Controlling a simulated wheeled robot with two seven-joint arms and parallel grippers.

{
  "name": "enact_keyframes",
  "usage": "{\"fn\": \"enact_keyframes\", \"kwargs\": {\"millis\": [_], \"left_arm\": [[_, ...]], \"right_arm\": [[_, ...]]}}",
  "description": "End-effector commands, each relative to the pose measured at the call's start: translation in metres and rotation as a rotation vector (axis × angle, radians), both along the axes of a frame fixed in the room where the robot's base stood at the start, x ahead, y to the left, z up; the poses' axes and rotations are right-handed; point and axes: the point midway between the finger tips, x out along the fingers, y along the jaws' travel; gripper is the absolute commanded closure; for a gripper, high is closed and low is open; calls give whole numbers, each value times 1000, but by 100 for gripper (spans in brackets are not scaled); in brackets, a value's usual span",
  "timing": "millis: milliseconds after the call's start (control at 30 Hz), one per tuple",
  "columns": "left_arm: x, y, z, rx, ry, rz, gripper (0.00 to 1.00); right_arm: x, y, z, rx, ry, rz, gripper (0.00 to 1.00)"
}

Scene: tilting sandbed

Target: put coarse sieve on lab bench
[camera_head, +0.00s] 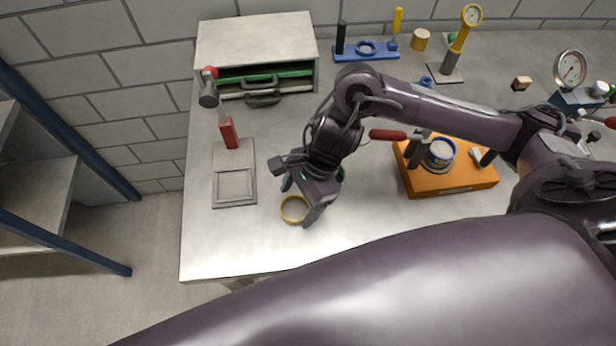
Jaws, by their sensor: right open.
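A small yellow ring (294,209), which looks like the coarse sieve, lies on the lab bench (225,245) near its front edge. My right gripper (299,199) is open and points down at the ring. Its fingertips are at the ring's far and right sides in the picture; I cannot tell whether they touch it. The gripper hides part of the bench behind it. My left gripper is not in view.
A grey framed tray (234,188) and a red-handled hammer (228,134) lie left of the gripper. A drawer cabinet (257,42) stands behind. An orange box (450,179) is to the right. Blue-based tools (366,50) and gauges (570,69) stand farther back. The front-left bench is clear.

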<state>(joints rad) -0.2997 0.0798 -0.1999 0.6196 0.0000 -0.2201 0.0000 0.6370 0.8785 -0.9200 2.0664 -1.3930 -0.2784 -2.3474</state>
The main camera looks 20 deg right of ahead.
Motion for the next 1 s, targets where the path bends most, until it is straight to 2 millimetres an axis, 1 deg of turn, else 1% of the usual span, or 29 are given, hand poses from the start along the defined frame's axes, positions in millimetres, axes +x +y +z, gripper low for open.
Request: {"fn": "enact_keyframes", "kwargs": {"millis": [100,200,300,400,500,700,1000], "left_arm": [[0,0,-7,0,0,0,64],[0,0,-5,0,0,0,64],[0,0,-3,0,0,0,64],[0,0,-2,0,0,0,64],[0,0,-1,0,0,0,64],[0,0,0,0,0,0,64],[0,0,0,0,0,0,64]], "right_arm": [[3,-11,21,-3,-9,1,27],[4,-20,45,-4,-10,-1,27],[5,-28,65,-4,-8,0,27],[5,-34,80,-3,-5,-1,27],[5,-39,91,-2,-5,0,27],[5,-42,100,-2,-1,-1,27],[4,-42,101,-1,0,0,27]]}}
